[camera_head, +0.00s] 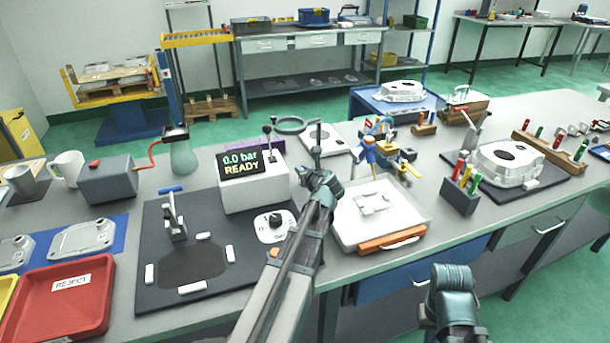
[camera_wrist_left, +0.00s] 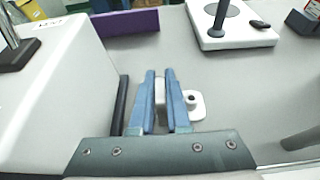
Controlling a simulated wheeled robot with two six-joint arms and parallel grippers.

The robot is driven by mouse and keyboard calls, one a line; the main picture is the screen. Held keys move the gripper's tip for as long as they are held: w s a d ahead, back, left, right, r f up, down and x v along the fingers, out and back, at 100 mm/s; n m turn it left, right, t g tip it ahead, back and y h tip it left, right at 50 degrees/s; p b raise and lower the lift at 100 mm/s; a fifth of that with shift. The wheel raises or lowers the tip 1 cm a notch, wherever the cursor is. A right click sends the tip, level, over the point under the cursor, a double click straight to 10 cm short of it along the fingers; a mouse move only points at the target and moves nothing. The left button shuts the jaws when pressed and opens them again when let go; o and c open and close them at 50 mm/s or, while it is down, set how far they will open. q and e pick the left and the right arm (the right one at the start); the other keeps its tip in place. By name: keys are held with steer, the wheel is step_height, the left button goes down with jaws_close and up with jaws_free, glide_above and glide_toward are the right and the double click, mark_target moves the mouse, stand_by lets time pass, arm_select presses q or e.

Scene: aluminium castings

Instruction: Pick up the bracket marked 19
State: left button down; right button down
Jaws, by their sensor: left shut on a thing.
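A small pale grey bracket-like part (camera_wrist_left: 194,102) with a dark hole shows between and right of the blue fingers in the left wrist view. No number can be read on it, so I cannot tell whether it is marked 19. My left gripper (camera_wrist_left: 164,90) is shut on this part, low over the grey bench just right of the white box. In the head view my left gripper (camera_head: 322,182) points away from me, and its wrist hides the held part. My right gripper is out of view; only part of my right arm shows at the bottom.
The white box with the READY display (camera_head: 245,170) stands left of the left gripper. A white plate with a dark post (camera_head: 325,140) lies beyond, near a purple block (camera_head: 262,147). A white case (camera_head: 405,205) is on the right, a red REJECT tray (camera_head: 60,310) far left.

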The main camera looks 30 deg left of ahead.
arm_select(q)
steer(key=shift+r, duration=0.15)
step_height(320, 180, up, 10)
steer(key=p, duration=1)
